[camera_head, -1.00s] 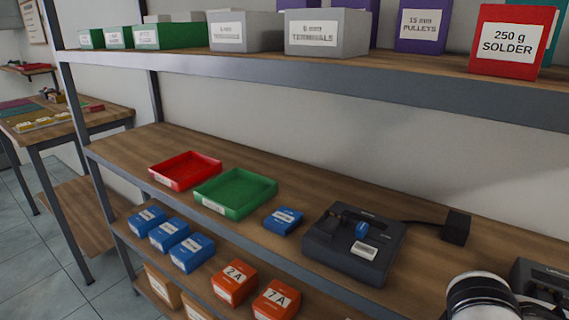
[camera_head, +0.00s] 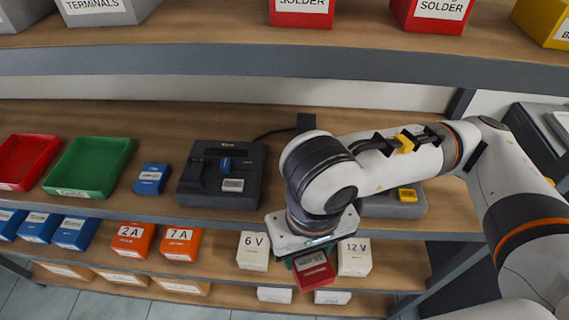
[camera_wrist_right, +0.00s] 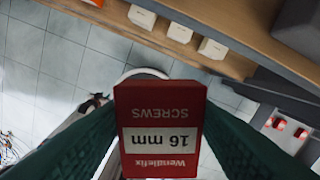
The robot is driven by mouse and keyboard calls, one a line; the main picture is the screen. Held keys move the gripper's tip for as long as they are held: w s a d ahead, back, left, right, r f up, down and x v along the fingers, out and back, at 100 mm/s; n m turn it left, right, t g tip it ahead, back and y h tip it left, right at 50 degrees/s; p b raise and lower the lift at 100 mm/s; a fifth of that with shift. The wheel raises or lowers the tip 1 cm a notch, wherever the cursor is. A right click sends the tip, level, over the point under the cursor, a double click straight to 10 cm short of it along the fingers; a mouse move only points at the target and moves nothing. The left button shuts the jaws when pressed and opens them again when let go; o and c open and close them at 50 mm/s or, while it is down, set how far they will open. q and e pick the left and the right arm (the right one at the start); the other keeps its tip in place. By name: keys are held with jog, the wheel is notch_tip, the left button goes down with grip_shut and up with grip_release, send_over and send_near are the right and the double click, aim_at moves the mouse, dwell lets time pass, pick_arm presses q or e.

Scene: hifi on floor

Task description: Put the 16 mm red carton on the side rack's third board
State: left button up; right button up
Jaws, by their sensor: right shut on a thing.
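The red carton (camera_head: 315,275) is held in my right gripper (camera_head: 307,262), in front of the shelf's lower boards in the head view. In the right wrist view the red carton (camera_wrist_right: 160,112) fills the middle, its white label reading "16 mm" upside down with "SCREWS" on the red. Green fingers (camera_wrist_right: 158,140) press on its two sides. The carton appears clear of the boards. My left gripper is not in view. I cannot tell which part in view is the side rack.
A white 6 V carton (camera_head: 253,251) and a 12 V carton (camera_head: 354,257) stand close to the held carton. On the board above are a green tray (camera_head: 62,192), a blue carton (camera_head: 151,179) and a black device (camera_head: 247,196). Tiled floor (camera_wrist_right: 55,60) shows in the wrist view.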

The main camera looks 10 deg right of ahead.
jog(key=w+d+p, duration=0.1)
jog(key=w+p, duration=0.1)
jog(key=w, duration=0.4)
jog(key=w+d+f+p, duration=0.1)
jog(key=w+d+p, duration=0.1)
jog(key=w, duration=0.4)
jog(key=w+d+f+p, duration=0.1)
jog(key=w+d+p, duration=0.1)
jog(key=w, duration=0.4)
jog(key=shift+d+f+p, duration=0.1)
jog(key=shift+d+p, duration=0.05)
jog(key=shift+p, duration=0.45)
notch_tip(320, 180, down, 4)
jog(key=shift+s+r+p, duration=0.1)
jog(key=shift+p, duration=0.8)
jog(key=shift+w+f+p, duration=0.2)
jog(key=shift+p, duration=0.2)
jog(key=shift+f, duration=0.25)
